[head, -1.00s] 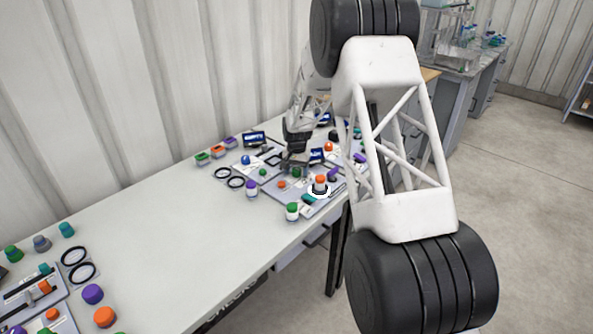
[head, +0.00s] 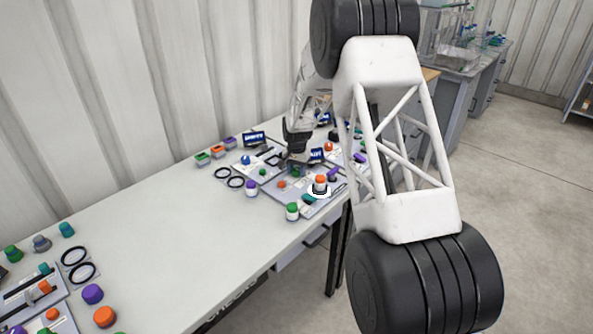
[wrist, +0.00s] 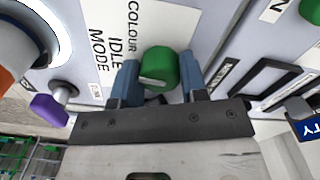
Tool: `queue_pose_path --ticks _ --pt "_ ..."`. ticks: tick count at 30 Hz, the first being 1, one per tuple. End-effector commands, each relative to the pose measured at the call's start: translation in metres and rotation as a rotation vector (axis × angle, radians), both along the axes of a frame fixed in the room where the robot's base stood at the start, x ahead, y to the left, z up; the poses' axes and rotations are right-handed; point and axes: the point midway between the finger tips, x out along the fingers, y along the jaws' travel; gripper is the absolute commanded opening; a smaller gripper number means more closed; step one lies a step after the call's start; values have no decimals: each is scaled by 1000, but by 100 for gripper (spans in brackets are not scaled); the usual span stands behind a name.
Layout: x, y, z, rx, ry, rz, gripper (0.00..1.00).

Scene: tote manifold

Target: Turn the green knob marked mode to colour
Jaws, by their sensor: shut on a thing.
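The green knob (wrist: 160,68) stands on a light grey panel (wrist: 205,30) in the wrist view. A white label (wrist: 115,35) beside it reads COLOUR, IDLE and MODE. My gripper (wrist: 159,76) is shut on the green knob, with one blue-grey finger on each side of it. The knob's lower part and any pointer mark are hidden or too small to tell, so I cannot tell its setting. In the head view my gripper (head: 297,162) is low over the panel at the far end of the table, and largely covers the knob.
A purple knob (wrist: 48,108) on a metal stem and a large orange-topped part in a white ring (wrist: 30,45) stand left of my gripper. A black-framed slot (wrist: 270,82) is at right. The table's middle (head: 170,220) is clear.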

Motion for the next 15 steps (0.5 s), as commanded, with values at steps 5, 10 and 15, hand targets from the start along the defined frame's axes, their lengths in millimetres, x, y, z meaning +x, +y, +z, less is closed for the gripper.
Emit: queue_pose_path --ticks 5,10,15 --pt "-1 0 0 0 1 -118 16" --pt "0 0 0 -1 1 -263 16" --pt "0 0 1 0 0 -419 16"
